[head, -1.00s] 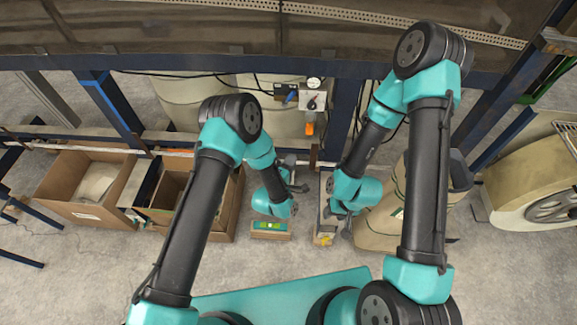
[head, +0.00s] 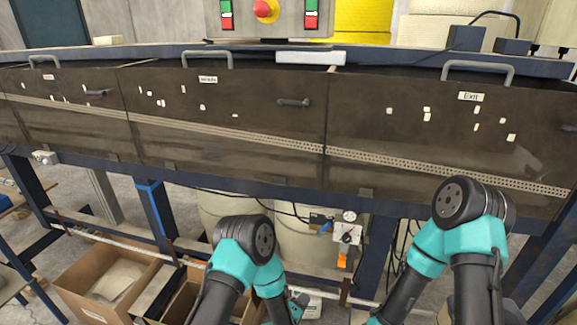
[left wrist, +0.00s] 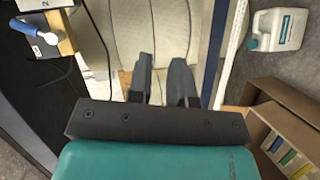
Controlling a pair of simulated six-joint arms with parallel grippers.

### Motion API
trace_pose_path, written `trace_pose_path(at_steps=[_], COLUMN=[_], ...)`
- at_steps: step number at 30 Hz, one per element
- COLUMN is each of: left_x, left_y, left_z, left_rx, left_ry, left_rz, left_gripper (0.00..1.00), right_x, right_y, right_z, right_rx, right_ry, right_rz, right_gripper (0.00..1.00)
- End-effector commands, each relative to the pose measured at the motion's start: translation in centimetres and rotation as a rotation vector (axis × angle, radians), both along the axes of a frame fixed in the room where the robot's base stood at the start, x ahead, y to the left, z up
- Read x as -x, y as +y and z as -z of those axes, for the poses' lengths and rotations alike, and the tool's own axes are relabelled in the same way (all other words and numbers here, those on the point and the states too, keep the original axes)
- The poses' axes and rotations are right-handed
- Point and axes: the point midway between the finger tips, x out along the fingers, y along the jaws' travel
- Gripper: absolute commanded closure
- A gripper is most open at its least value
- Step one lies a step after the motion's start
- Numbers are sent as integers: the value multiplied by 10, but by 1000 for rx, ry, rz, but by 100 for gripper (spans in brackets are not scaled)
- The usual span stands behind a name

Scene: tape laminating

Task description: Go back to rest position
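My left gripper (left wrist: 162,70) shows in the left wrist view with its two dark fingers apart and no object visible between them. My right arm comes down at the right of the head view. Its gripper is below the frame and hidden.
The dark machine front (head: 240,110) with handles and an "Exit" label spans the head view. Cardboard boxes (head: 95,280) stand below at the left. A valve box (head: 347,234) hangs below the machine. The left wrist view shows a white jug (left wrist: 277,30) and an open carton (left wrist: 275,125).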

Motion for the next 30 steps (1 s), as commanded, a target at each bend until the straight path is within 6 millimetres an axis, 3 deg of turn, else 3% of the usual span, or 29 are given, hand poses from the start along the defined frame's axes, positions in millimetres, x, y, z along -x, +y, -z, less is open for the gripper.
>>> trace_pose_path(at_steps=[1, 5, 8, 14, 18, 24, 30], left_x=[-1, 11, 29, 86, 140, 198, 211], left_y=[22, 77, 119, 197, 243, 278, 282], left_z=[3, 14, 21, 26, 21, 8, 5], left_rx=[-75, -296, -447, -682, -782, -825, -829], left_ry=[31, 127, 213, 394, 519, 622, 638], left_rz=[-7, 20, 68, 228, 383, 566, 611], left_gripper=[81, 81, 81, 81, 81, 81, 81], right_x=[0, 0, 0, 0, 0, 0, 0], right_y=[0, 0, 0, 0, 0, 0, 0], right_z=[0, 0, 0, 0, 0, 0, 0], right_rx=[0, 0, 0, 0, 0, 0, 0], right_ry=[0, 0, 0, 0, 0, 0, 0], right_rz=[0, 0, 0, 0, 0, 0, 0], right_gripper=[57, 57, 57, 57, 57, 57, 57])
